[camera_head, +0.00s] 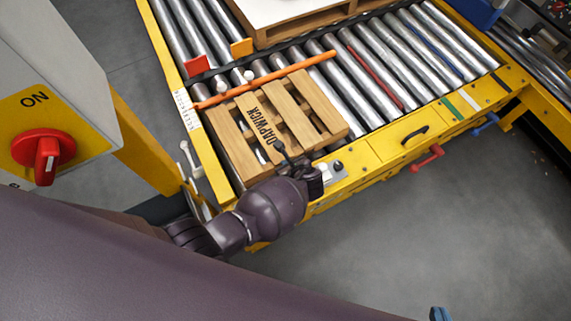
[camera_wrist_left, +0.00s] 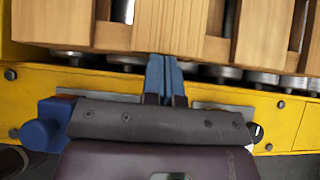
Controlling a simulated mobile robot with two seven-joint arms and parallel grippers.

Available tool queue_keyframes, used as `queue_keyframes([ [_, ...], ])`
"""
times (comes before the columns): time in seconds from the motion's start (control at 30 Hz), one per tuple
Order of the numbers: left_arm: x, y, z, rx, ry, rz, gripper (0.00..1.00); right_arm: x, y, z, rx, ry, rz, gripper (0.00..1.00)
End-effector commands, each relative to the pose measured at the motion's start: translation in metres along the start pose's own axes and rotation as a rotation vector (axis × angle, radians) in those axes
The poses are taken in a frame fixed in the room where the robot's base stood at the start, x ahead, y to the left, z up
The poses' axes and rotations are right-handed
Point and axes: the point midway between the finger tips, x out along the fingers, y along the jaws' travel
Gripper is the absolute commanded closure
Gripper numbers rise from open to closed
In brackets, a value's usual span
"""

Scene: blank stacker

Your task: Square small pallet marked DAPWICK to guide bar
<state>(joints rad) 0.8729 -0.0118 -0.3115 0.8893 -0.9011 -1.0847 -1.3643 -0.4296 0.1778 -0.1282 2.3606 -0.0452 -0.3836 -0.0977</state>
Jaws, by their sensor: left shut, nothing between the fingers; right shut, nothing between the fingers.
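The small wooden pallet (camera_head: 300,112) marked DAPWICK lies flat on the rollers, and its near side shows in the left wrist view (camera_wrist_left: 185,25). The orange guide bar (camera_head: 275,77) runs along its far side, roughly parallel to it. A thin gap or contact between them cannot be told apart. My left gripper (camera_head: 283,152) is shut and empty at the pallet's near side. In the left wrist view its blue fingers (camera_wrist_left: 164,75) reach the pallet's near edge, seemingly touching it. My right gripper (camera_head: 440,314) shows only as a blue tip at the bottom edge.
Bare rollers (camera_head: 380,65) lie right of the pallet. A larger pallet with a white top (camera_head: 290,12) stands behind a dark rail. The yellow frame (camera_head: 375,155) carries a black handle and red and blue levers. A cabinet with a red switch (camera_head: 45,150) stands left.

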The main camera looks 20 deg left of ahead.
Motion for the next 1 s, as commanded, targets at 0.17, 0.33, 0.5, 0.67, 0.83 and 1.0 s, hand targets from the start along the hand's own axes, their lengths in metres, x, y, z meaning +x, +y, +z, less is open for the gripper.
queue_keyframes([
  [0.17, 0.000, -0.001, 0.000, 0.000, 0.000, 0.000, 1.00, 0.000, 0.000, -0.001, 0.002, 0.002, 0.001, 1.00],
  [0.33, 0.001, -0.001, 0.002, 0.000, -0.001, 0.000, 1.00, 0.000, 0.000, -0.002, 0.002, 0.004, 0.002, 1.00],
  [0.5, 0.021, -0.001, 0.026, -0.001, -0.007, -0.001, 1.00, -0.001, 0.001, -0.006, 0.007, 0.011, 0.004, 1.00],
  [0.67, 0.039, 0.000, 0.041, 0.000, -0.005, 0.000, 1.00, -0.001, 0.001, -0.003, 0.009, 0.004, 0.002, 1.00],
  [0.83, 0.043, 0.002, 0.042, 0.000, -0.003, 0.003, 1.00, 0.000, 0.001, -0.001, 0.008, 0.001, 0.002, 1.00],
  [1.0, 0.043, 0.003, 0.041, 0.001, -0.002, 0.005, 1.00, -0.001, 0.001, -0.001, 0.006, 0.000, 0.000, 1.00],
])
